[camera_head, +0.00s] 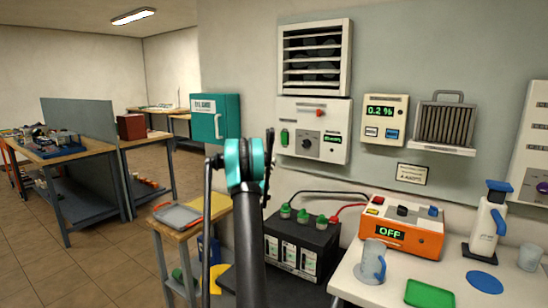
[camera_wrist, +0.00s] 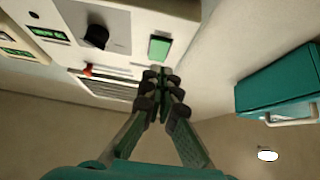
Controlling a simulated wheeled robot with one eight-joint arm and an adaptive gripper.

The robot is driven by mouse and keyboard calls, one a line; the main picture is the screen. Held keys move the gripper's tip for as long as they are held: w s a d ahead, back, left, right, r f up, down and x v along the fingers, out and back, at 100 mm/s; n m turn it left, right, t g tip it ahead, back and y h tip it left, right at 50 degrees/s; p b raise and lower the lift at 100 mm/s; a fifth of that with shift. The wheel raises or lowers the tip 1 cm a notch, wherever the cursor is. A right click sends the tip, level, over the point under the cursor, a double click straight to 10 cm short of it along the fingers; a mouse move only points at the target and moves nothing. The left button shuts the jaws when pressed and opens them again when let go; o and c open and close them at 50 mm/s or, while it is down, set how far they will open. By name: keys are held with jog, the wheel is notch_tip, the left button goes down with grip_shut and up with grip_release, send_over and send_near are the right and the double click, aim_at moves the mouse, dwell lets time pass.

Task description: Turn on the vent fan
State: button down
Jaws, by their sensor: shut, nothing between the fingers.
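The vent fan (camera_head: 315,58) is a white louvred box high on the wall, with dark round shapes behind its slats. Below it is a white control panel (camera_head: 312,158) with a green rocker or button (camera_head: 284,137), a black knob (camera_head: 308,143), a red lever (camera_head: 319,112) and a small lit green display (camera_head: 332,138), too small to read. In the wrist view, the green button (camera_wrist: 159,47) lies just beyond my gripper (camera_wrist: 160,78), whose fingers are together and empty. I cannot tell whether they touch the panel. The black knob (camera_wrist: 96,37) is to the left.
A teal wall cabinet (camera_head: 215,118) hangs left of the panel; it also shows in the wrist view (camera_wrist: 280,80). A meter reading 0.2 % (camera_head: 385,119) is to the right. Below are a battery (camera_head: 301,247), an orange charger reading OFF (camera_head: 401,235) and a white table (camera_head: 385,292).

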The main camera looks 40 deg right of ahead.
jog(key=shift+s+a+f, duration=0.2)
jog(key=shift+a+f, duration=0.25)
jog(key=shift+f, duration=0.2)
jog(key=shift+s+a+f, duration=0.15)
jog(key=shift+a+f, duration=0.3)
jog(key=shift+f, duration=0.15)
